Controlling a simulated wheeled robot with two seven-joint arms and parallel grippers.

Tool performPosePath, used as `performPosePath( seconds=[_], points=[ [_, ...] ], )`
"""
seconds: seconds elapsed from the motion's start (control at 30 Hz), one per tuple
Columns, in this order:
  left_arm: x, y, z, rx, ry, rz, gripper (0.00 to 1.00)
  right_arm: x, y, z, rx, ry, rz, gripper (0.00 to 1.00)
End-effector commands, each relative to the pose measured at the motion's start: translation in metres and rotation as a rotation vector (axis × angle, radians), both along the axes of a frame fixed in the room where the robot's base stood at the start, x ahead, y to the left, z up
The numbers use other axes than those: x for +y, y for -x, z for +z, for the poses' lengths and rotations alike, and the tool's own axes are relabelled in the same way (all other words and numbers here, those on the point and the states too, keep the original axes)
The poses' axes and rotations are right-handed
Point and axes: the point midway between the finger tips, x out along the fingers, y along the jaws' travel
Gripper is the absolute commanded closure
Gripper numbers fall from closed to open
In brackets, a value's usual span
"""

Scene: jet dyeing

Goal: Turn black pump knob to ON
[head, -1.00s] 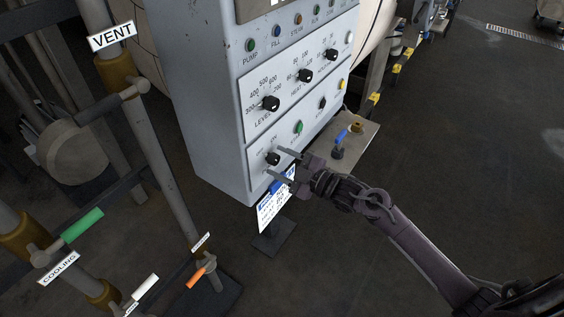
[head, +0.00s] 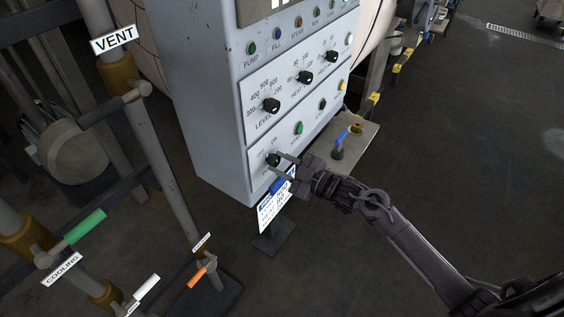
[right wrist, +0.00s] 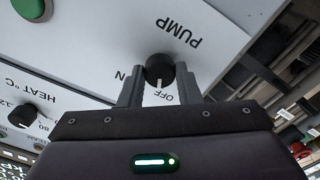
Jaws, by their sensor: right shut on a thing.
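The black pump knob (head: 272,159) sits at the lower left corner of the grey control panel (head: 222,110). In the right wrist view the knob (right wrist: 159,68) is under the PUMP label, and its white pointer line is toward the OFF mark. The ON mark is partly hidden behind a finger. My right gripper (head: 276,163) has one finger on each side of the knob and is shut on it; the fingers (right wrist: 160,82) show in the right wrist view too. My left gripper is out of view.
A green button (head: 298,128) and other black knobs are on the panel near the gripper. A blue-handled valve (head: 341,136) stands on a ledge to the right. Pipes with coloured handles stand at left.

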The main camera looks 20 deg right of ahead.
Motion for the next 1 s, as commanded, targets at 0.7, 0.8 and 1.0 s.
performPosePath(
  seconds=[0.7, 0.8, 1.0],
  points=[
    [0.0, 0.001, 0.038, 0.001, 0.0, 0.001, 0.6, 0.0, 0.0, 0.001, 0.415, -0.53, -0.001, 0.93],
    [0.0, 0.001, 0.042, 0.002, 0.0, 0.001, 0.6, 0.0, 0.0, 0.001, 0.466, -0.595, -0.001, 0.93],
    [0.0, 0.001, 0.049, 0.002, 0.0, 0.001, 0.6, 0.0, 0.0, 0.001, 0.55, -0.704, -0.002, 0.93]
  ],
)
